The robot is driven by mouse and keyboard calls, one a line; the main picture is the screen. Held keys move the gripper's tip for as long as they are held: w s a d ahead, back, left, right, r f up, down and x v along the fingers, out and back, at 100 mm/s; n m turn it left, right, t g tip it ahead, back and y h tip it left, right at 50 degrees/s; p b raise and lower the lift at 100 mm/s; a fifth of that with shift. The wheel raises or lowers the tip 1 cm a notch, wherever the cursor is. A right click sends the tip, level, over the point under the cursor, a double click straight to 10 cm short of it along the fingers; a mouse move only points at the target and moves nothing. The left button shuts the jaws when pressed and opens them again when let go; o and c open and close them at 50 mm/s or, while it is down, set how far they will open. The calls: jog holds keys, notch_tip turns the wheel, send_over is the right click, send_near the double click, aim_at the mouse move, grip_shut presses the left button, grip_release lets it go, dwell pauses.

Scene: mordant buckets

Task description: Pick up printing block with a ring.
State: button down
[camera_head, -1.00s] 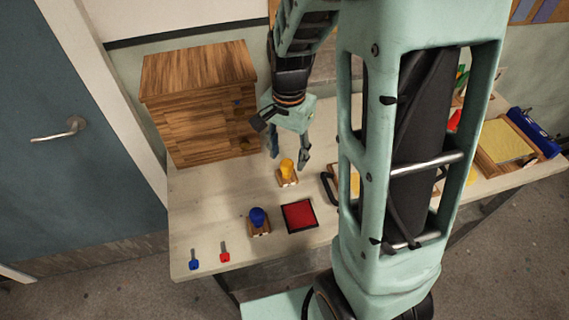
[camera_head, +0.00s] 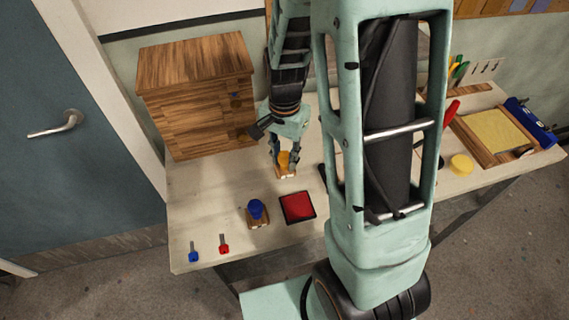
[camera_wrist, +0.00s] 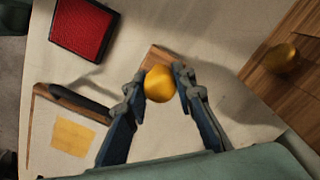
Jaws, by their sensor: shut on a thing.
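A wooden printing block with a round yellow knob (camera_head: 284,160) sits on the table in front of the drawer cabinet. My gripper (camera_head: 284,157) points down at it, its fingers closed on both sides of the knob. In the wrist view the yellow knob (camera_wrist: 159,84) is between the two fingertips, with part of the wooden base (camera_wrist: 155,57) showing beyond it. The block still appears to be on the table. A second wooden block with a blue knob (camera_head: 257,209) stands to the left, nearer the front. No ring mark shows on either block; their undersides are hidden.
A red ink pad (camera_head: 297,207) lies in front of the held block. A blue key-like piece (camera_head: 193,256) and a red one (camera_head: 223,248) lie at the front left. The wooden cabinet (camera_head: 195,75) stands close behind. My own arm hides the table's middle.

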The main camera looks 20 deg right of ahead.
jog(key=shift+r, duration=0.15)
jog(key=shift+r+p, duration=0.6)
jog(key=s+d+r+p, duration=0.5)
jog(key=s+d+r, duration=0.3)
jog(key=d+r, duration=0.3)
jog(key=shift+d+r, duration=0.25)
jog(key=shift+r, duration=0.05)
